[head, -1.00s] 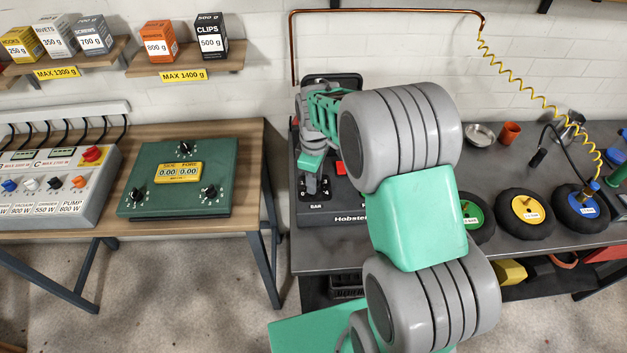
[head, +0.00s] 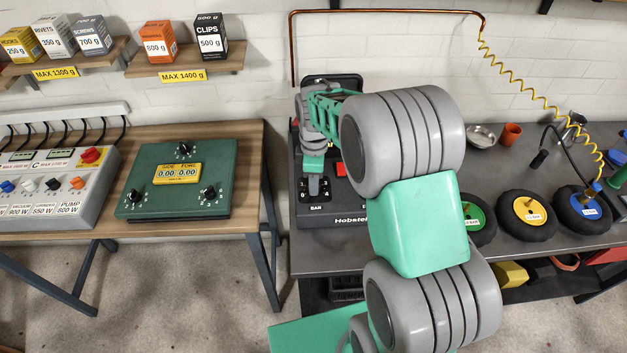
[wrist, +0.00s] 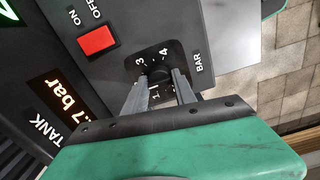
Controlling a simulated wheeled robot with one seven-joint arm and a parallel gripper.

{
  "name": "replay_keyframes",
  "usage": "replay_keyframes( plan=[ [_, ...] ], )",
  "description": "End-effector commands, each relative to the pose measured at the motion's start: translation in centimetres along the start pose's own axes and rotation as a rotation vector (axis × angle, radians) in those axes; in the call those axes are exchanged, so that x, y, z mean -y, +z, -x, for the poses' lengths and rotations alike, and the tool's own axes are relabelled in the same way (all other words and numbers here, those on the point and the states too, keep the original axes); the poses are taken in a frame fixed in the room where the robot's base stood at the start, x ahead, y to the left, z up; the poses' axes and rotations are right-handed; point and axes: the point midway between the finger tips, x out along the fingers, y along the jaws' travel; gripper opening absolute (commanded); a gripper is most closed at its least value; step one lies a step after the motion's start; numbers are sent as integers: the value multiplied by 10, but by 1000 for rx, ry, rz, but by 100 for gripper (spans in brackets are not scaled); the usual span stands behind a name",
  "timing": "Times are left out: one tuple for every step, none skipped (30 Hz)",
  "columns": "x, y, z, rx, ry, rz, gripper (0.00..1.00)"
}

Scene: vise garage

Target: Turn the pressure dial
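The pressure dial (wrist: 157,75) is a dark round knob on the black panel, with white numbers around it and BAR printed beside it in the wrist view. My gripper (wrist: 160,78) is at the dial, one grey finger on each side of it. The fingers are apart, and I cannot tell whether they touch the knob. In the head view my gripper (head: 314,187) is over the front left of the compressor panel (head: 345,212), and it hides the dial there.
A red ON/OFF switch (wrist: 98,40) and a lit TANK display (wrist: 58,98) reading in bar are on the same panel. Tyres (head: 526,215) lie on the bench to the right. A green dial box (head: 150,165) stands on the left table.

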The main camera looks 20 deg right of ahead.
Motion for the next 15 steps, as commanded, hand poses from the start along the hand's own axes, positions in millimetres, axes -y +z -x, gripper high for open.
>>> replay_keyframes(
  plan=[
    [-1,0,1,-1,3,-1,36],
    [-1,0,1,-1,3,-1,39],
    [-1,0,1,-1,3,-1,42],
    [-1,0,1,-1,2,-1,44],
    [-1,0,1,0,2,-1,47],
    [-1,0,1,0,2,-1,50],
    [0,0,1,0,2,-1,53],
    [0,0,1,0,1,0,53],
    [0,0,0,0,1,0,53],
    [0,0,0,0,1,0,53],
    [0,0,0,0,1,0,53],
    [0,0,0,0,1,0,53],
    [0,0,0,0,1,0,53],
    [0,0,1,0,1,0,53],
    [0,0,2,0,1,0,53]
  ],
)
